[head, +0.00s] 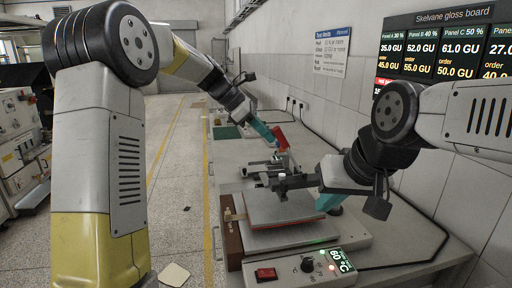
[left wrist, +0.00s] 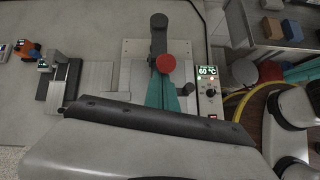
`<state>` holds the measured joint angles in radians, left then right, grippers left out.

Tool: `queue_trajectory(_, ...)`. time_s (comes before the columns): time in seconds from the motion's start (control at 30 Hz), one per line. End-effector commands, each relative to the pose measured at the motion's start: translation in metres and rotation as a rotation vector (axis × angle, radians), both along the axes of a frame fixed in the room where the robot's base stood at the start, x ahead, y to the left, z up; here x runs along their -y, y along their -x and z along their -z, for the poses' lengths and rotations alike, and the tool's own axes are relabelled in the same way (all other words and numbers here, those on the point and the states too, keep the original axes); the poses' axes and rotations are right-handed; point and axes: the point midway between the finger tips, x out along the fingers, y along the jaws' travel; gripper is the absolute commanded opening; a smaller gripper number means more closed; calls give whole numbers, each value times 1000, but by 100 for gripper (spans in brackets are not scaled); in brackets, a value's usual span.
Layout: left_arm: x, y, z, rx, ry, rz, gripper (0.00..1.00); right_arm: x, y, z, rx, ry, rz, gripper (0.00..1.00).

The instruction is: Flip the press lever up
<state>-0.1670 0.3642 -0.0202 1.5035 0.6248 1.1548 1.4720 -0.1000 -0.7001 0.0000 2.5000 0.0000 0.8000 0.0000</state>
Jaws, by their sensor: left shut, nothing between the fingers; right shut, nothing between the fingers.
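The press (head: 285,208) stands on the bench, with a flat grey plate edged in red. A red lever grip (head: 281,138) sits at the press's far side, above a thin post. In the left wrist view it appears as a round red knob (left wrist: 166,63) beside a dark bar (left wrist: 158,35). My left gripper (head: 271,138) is shut and empty, its teal fingertips right at the red grip; I cannot tell whether they touch. Its fingers (left wrist: 164,84) also show just below the knob in the left wrist view. My right gripper (head: 322,204) is shut and empty beside the plate's right edge.
A control box (head: 305,266) reading 60 °C with a red switch stands in front of the press. A green mat (head: 228,132) lies farther back on the bench. The wall is close on the right; open floor lies on the left.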

Motion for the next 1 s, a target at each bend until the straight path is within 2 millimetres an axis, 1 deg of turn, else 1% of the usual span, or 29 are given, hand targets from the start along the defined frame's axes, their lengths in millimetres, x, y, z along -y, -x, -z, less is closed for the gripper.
queue_trajectory(0.03, 10, -1, -6, -1, -38, 8, 0, 0, 0, 0, 0, 0, 0, 0)
queue_trajectory(0.1, 19, -3, -12, -14, -94, 8, 0, 0, 0, 0, 0, 0, 0, 0)
queue_trajectory(0.33, 41, -8, -24, -48, -249, 5, 0, 0, 0, 0, 0, 0, 0, 0)
queue_trajectory(0.7, 59, -11, -32, -52, -242, 1, 0, 0, 0, 0, 0, 0, 0, 0)
queue_trajectory(1.0, 65, -10, -34, -49, -235, 6, 0, 0, 0, 0, 0, 0, 0, 0)
